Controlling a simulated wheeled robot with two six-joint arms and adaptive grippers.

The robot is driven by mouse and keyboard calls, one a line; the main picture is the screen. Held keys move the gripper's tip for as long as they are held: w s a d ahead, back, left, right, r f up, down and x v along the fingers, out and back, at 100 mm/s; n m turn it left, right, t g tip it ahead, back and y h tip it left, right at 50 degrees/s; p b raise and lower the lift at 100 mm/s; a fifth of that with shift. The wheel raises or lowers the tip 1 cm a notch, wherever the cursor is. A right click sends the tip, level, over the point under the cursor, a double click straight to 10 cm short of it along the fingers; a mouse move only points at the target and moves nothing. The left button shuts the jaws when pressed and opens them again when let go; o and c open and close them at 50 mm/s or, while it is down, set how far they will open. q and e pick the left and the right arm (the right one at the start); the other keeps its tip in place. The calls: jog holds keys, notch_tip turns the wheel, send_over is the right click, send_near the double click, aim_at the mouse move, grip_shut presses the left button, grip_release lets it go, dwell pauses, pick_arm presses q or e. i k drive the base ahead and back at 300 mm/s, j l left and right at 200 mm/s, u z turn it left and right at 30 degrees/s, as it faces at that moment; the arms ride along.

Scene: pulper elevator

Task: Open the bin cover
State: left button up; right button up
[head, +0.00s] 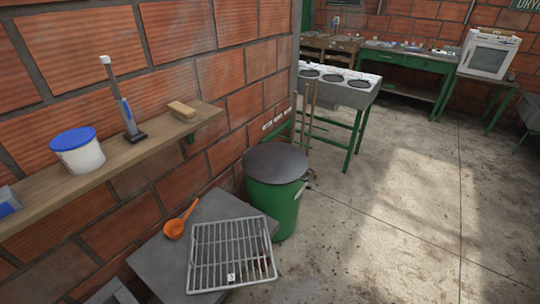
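The bin (276,203) is a green round container standing on the floor near the brick wall, in the middle of the head view. Its cover (275,163) is a dark grey round disc lying flat on top of the bin, so the inside is hidden. I see no handle on the cover. Neither of my grippers shows in the head view.
In front of the bin, a low grey surface (160,262) holds a wire rack (230,254) and an orange ladle (177,226). A wooden shelf (110,160) juts from the wall at left. Sticks and a green-legged stand (350,97) are behind. Floor (400,200) is clear at right.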

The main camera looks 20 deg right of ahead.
aim_at(272, 163)
jog(key=l+z, duration=0.1)
jog(key=z, duration=0.65)
jog(key=i+z, duration=0.15)
jog(key=z, duration=0.25)
jog(key=l+z, duration=0.1)
jog(key=z, duration=0.3)
jog(key=i+l, duration=0.15)
jog(key=i, duration=0.35)
jog(key=i+l, duration=0.15)
jog(key=i, duration=0.35)
